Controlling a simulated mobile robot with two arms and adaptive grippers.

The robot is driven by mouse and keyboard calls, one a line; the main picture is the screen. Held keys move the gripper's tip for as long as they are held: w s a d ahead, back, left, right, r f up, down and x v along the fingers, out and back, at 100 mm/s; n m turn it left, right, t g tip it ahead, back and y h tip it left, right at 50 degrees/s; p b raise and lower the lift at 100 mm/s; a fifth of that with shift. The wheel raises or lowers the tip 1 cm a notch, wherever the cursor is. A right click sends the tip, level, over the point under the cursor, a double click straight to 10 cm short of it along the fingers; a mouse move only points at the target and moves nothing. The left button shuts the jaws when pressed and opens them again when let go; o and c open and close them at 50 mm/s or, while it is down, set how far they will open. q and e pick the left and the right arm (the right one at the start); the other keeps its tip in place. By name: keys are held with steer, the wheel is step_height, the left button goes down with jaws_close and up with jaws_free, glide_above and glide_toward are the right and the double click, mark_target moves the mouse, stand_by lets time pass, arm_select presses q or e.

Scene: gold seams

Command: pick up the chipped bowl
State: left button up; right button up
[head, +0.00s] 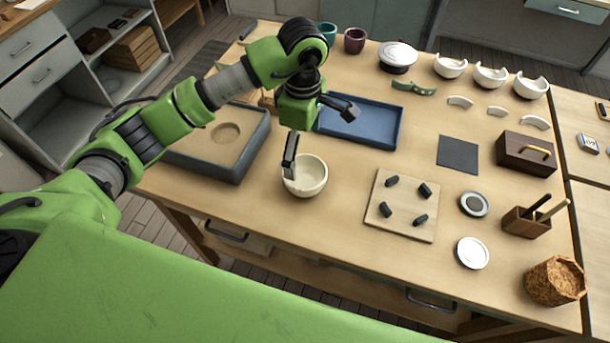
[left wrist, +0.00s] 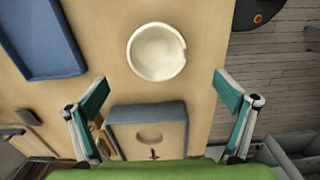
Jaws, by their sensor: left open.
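A cream bowl (head: 311,181) stands upright near the front edge of the table. In the left wrist view the same bowl (left wrist: 157,52) shows a small notch in its right rim. My left gripper (head: 317,128) is open and empty, its fingers wide apart. In the head view one finger overlaps the bowl's left rim, and the other is up and to the right of it. In the left wrist view the bowl lies beyond the open fingers (left wrist: 166,92), not between them. My right gripper is not in view.
A grey box with a round recess (head: 191,153) stands left of the bowl, a blue tray (head: 385,136) behind it. A wooden board with dark pegs (head: 400,212) lies to the right. Three bowls with broken rims (head: 450,69) stand at the back right. Bare tabletop surrounds the cream bowl.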

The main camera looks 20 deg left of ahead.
arm_select(q)
steer(key=p, duration=0.1)
glide_above(305, 182)
steer(key=f, duration=0.6)
steer(key=shift+s, duration=0.4)
steer(key=shift+f+p, duration=0.35)
steer(key=f, duration=0.1)
steer(key=f+p, duration=0.1)
steer(key=f, duration=0.1)
steer(key=shift+w+f+p, duration=0.25)
steer(key=shift+p, duration=0.05)
steer(key=shift+f, duration=0.55)
steer(key=shift+w, duration=0.1)
steer(key=c, duration=1.1)
